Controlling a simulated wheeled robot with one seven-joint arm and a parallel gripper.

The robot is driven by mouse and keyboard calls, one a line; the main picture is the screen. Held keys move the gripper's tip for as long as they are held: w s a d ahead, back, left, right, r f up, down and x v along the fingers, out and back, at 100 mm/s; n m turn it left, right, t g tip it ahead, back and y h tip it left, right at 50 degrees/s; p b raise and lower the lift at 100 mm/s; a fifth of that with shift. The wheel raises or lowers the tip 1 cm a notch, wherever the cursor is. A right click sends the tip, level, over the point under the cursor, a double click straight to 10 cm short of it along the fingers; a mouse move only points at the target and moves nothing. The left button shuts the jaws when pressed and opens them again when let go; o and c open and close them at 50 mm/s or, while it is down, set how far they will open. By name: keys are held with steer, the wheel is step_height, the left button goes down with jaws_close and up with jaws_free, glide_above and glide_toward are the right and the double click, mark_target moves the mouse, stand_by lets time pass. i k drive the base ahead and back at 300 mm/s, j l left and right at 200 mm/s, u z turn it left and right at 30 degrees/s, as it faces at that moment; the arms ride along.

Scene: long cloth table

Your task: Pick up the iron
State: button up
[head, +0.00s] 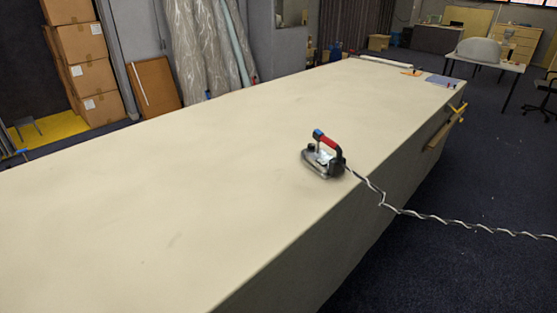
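The iron (324,161) sits flat on its soleplate on the long cream cloth table (190,180), close to the table's right edge. It has a dark metal body and a raised handle with red, blue and black parts. Its twisted cord (440,217) leaves the rear of the iron, crosses the table's edge and runs off to the right side of the picture. Nothing touches the iron's handle. My gripper does not show in the head view.
The tabletop around the iron is clear. Small items and a blue-grey sheet (441,80) lie at the table's far end. Wooden pieces (440,134) stick out from its right side. Stacked cartons (88,65) and wrapped rolls (205,45) stand behind at the left. Dark carpet (470,185) lies at right.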

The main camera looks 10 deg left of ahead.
mark_target(325, 165)
steer(key=u, duration=0.3)
steer(key=i+l+u, duration=0.55)
steer(key=u, duration=0.2)
steer(key=i+l+u, duration=0.2)
steer(key=l+u, duration=0.15)
steer(key=i+l+u, duration=0.15)
steer(key=l+u, duration=0.6)
steer(key=l, duration=0.15)
steer(key=i+l+u, duration=0.1)
steer(key=l+u, duration=0.25)
steer(key=l, duration=0.15)
steer(key=l+u, duration=0.4)
steer(key=k+l, duration=0.05)
